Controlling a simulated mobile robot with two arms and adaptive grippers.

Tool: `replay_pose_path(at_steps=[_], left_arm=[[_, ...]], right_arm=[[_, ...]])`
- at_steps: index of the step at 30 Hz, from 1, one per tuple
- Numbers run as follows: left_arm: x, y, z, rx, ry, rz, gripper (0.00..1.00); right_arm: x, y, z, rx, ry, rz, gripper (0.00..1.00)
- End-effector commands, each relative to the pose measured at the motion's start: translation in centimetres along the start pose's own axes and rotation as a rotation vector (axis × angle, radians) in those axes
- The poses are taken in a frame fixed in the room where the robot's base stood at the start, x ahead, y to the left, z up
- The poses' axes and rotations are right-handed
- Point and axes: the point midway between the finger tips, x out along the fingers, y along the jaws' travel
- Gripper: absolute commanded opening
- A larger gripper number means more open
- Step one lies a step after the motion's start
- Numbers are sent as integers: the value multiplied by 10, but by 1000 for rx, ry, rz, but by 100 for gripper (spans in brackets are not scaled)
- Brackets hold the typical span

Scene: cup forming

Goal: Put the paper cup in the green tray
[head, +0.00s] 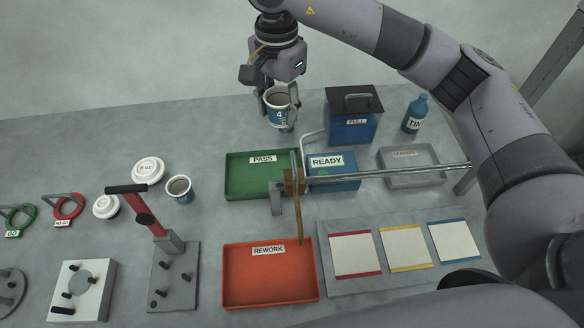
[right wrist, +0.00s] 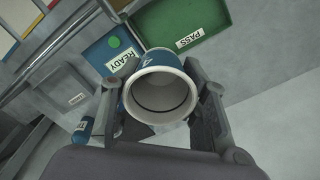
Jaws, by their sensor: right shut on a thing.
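A blue and white paper cup (head: 279,112) marked with a 4 is held upright in my right gripper (head: 279,103), above and behind the green tray. The right wrist view shows the cup (right wrist: 160,92) from above, empty inside, with the fingers on both sides of it. The green tray (head: 240,184) has a PASS label and lies on the table, empty. It also shows in the right wrist view (right wrist: 209,18), beyond the cup. My left gripper is not in view.
A metal rod (head: 390,172) on a post crosses beside the green tray's right edge. Right of the tray are a blue READY bin (head: 335,183), a blue FULL box (head: 352,125) and a bottle (head: 414,114). A red REWORK tray (head: 270,292) lies in front. White lids (head: 148,170) lie left.

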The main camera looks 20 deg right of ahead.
Motion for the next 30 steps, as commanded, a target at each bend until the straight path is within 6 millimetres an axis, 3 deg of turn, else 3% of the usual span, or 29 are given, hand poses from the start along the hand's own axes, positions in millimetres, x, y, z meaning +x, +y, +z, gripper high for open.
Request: replay_pose_path(at_steps=[5, 12, 18, 30], left_arm=[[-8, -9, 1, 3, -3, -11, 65], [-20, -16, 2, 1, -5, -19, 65], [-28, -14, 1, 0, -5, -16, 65], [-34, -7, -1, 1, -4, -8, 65]], right_arm=[[31, 2, 1, -5, -3, 8, 26], [96, 2, 0, 0, -3, 8, 26], [140, 1, 1, -2, -2, 5, 26], [180, 1, 0, -1, -2, 6, 26]])
